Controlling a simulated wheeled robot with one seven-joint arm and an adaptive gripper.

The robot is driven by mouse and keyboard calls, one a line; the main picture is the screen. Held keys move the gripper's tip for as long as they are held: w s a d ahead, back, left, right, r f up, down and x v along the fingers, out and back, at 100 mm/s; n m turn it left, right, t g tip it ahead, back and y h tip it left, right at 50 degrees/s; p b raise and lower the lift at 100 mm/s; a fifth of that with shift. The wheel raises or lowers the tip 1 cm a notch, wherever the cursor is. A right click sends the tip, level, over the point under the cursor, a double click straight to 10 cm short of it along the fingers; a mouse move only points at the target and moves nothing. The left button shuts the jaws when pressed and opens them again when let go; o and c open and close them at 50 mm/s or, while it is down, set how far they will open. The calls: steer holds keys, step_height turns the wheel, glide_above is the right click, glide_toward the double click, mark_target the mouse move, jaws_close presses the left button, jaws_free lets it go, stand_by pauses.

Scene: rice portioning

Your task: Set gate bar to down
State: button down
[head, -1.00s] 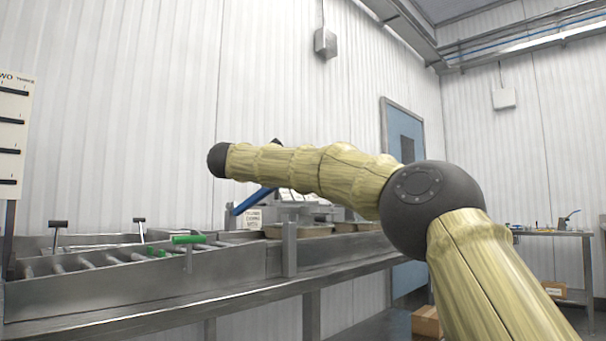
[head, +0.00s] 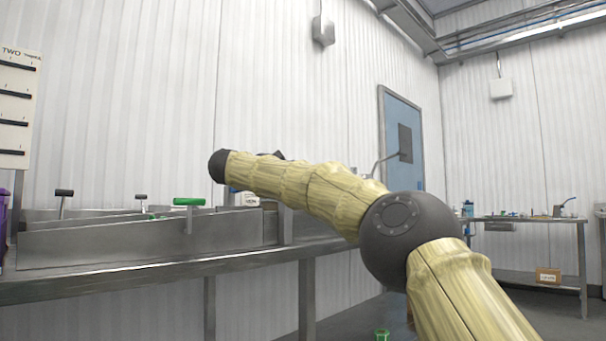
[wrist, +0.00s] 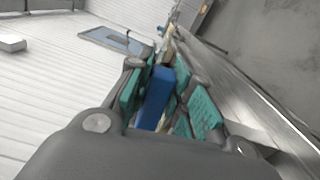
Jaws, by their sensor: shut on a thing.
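In the wrist view a blue bar (wrist: 154,98) lies between the teal-padded fingers of my gripper (wrist: 168,100), which are shut on it. It looks like the handle of the gate bar, but its far end and mounting are hidden. In the head view my arm covers the gripper, and little or nothing of the blue bar shows. I cannot tell from these views how far the bar is raised or lowered.
A steel bench with a long trough (head: 130,248) runs along the white wall at left. A green handle (head: 189,202) and black-topped levers (head: 64,194) stand on it. A blue door (head: 402,135) and another table (head: 525,219) are farther back.

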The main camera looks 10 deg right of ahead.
steer(key=shift+a, duration=0.1)
stand_by(0.3)
steer(key=c, duration=1.3)
jaws_free()
steer(key=shift+s+r, duration=0.15)
steer(key=shift+s, duration=0.05)
steer(key=shift+o, duration=0.2)
steer(key=shift+w, duration=0.1)
steer(key=v, duration=1.2)
